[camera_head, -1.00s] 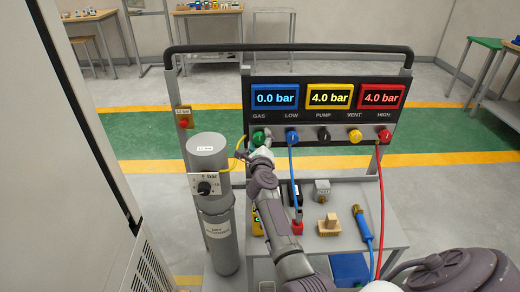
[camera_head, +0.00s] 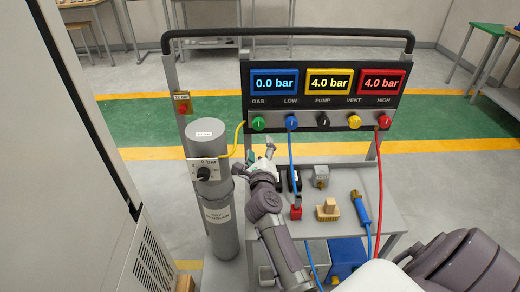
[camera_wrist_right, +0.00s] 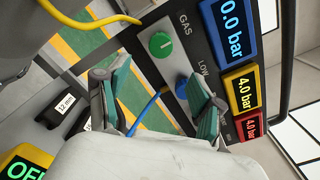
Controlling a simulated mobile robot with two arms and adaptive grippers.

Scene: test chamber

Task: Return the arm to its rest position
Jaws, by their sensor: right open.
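My right gripper (camera_head: 266,157) is open and empty, just below the panel (camera_head: 320,100) and apart from it. In the right wrist view its two fingers (camera_wrist_right: 160,82) stand wide apart, with the green GAS knob (camera_wrist_right: 161,45) beyond and between them. The GAS knob (camera_head: 259,123) also shows unobstructed in the head view. My right forearm reaches up from the bottom of the head view, over the left part of the cart top. My left gripper is not in view.
The panel displays read 0.0, 4.0 and 4.0 bar. A grey cylinder (camera_head: 222,230) stands left of my arm. The cart top (camera_head: 345,182) carries a grey block (camera_head: 320,176), a wooden piece (camera_head: 327,209) and a blue-handled tool (camera_head: 362,212). Blue (camera_head: 293,165) and red (camera_head: 380,195) hoses hang from the panel.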

